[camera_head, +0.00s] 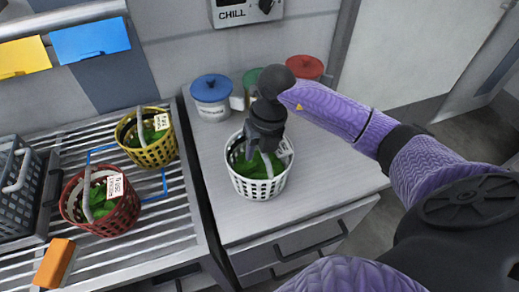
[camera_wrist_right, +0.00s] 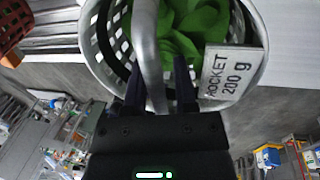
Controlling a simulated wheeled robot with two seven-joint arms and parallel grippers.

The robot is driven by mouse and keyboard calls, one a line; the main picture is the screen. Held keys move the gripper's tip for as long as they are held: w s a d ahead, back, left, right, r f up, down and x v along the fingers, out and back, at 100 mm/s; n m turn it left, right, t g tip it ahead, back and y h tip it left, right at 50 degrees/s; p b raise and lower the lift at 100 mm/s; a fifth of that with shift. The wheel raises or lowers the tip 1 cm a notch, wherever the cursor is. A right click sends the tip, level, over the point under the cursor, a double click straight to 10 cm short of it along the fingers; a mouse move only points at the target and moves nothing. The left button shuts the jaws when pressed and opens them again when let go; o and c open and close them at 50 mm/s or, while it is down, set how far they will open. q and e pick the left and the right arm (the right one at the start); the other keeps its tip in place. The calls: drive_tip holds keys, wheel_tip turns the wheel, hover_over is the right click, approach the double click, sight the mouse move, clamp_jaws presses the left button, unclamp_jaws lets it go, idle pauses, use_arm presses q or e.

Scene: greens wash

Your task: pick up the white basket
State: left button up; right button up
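The white basket (camera_head: 262,187) stands upright on the counter, near its front edge, holding green leaves. Its label reads "ROCKET 200 g" in the right wrist view (camera_wrist_right: 233,77). My right gripper (camera_head: 263,143) points down over the basket. In the wrist view, the grey handle (camera_wrist_right: 148,45) passes between the two dark fingers of the right gripper (camera_wrist_right: 160,82). A narrow gap shows between the handle and the right-hand finger, so the fingers look open around it. The fingertips are partly hidden in the head view. My left gripper is not in view.
A yellow basket (camera_head: 155,153) and a red basket (camera_head: 117,218) stand on the slatted rack to the left. A dark grey basket (camera_head: 14,192) is at the far left. Blue (camera_head: 211,92), green and red lidded canisters stand behind. An orange block (camera_head: 57,262) lies front left.

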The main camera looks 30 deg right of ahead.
clamp_jaws()
idle(1.4)
